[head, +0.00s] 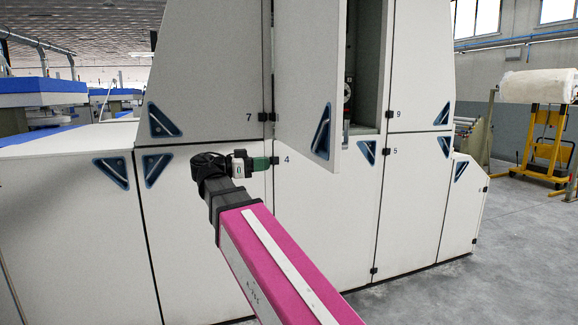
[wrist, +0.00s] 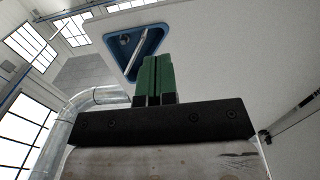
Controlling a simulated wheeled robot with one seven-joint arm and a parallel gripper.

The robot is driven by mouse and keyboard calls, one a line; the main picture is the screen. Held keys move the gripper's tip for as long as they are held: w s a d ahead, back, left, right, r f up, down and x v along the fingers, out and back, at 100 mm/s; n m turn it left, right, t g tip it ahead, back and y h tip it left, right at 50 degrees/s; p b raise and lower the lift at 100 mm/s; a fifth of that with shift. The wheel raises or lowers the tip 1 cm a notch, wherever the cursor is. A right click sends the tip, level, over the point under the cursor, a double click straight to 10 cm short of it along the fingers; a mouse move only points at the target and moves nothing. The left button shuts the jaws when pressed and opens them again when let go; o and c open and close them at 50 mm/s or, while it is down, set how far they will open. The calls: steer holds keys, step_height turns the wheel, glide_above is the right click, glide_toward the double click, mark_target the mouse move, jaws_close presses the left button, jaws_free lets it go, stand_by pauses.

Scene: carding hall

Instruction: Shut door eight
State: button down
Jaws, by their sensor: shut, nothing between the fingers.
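The upper middle door (head: 303,75), between the doors marked 7 and 9, stands partly open. I take it for door eight; its number does not show. Its free edge is at the right, with a blue triangular recessed handle (head: 320,133) near the bottom. A dark gap with the machine's inside (head: 366,75) shows to its right. My gripper (head: 264,163) is shut and empty, its green fingers left of and below that handle in the head view. In the wrist view the fingers (wrist: 156,78) overlap a blue triangular handle (wrist: 136,48) on a pale panel; I cannot tell which door or whether they touch.
Door 7 (head: 215,70), door 9 (head: 422,70) and the lower doors 4 (head: 300,230) and 5 (head: 415,200) look closed. A yellow trolley (head: 547,135) with a white roll (head: 538,86) stands at the right. Grey floor (head: 520,240) is clear at the right front.

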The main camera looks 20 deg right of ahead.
steer(key=d, duration=1.3)
steer(key=shift+d, duration=0.35)
steer(key=shift+d+f, duration=0.1)
